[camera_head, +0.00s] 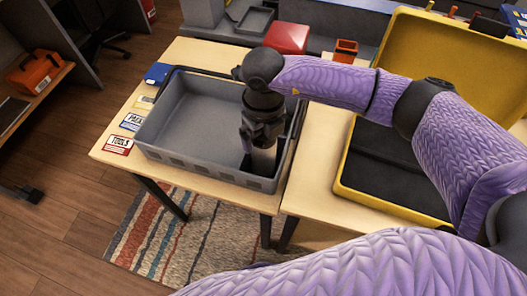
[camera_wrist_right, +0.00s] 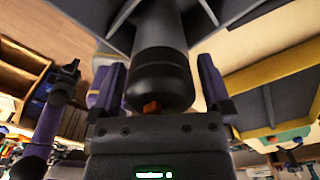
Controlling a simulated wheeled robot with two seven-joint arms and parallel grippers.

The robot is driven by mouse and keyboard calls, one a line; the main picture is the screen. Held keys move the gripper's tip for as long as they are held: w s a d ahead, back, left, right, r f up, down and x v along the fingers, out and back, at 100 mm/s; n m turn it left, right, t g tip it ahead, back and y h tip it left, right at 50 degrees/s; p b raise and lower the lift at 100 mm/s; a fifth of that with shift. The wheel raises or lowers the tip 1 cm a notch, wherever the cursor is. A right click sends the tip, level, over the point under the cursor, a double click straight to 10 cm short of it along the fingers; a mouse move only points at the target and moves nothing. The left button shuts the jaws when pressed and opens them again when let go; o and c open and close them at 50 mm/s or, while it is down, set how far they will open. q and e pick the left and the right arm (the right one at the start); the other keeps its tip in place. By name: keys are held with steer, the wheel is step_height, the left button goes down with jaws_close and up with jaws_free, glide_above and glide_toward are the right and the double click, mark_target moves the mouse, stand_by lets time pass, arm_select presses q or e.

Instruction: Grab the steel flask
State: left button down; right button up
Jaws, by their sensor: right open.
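The steel flask (camera_head: 264,160) stands at the right end of the grey crate (camera_head: 190,157), partly hidden by my right gripper (camera_head: 258,150). In the right wrist view the flask (camera_wrist_right: 158,28) shows its grey body and dark rounded end. My right gripper (camera_wrist_right: 158,88) is open, its purple-padded fingers on either side of the flask's dark end. A gap shows at each side. My left gripper is not in the head view; a purple arm with a dark end (camera_wrist_right: 66,78) shows small at the left of the right wrist view, its jaws unclear.
The crate walls stand close around the right gripper. A yellow case (camera_head: 385,203) lies open to the right. Labels marked TOOLS (camera_head: 118,145) and PACK (camera_head: 133,122) lie left of the crate. A red box (camera_head: 287,38) and a small orange bin (camera_head: 346,50) stand behind.

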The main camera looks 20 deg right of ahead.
jaws_close()
stand_by(0.3)
steer(key=shift+r, duration=0.1)
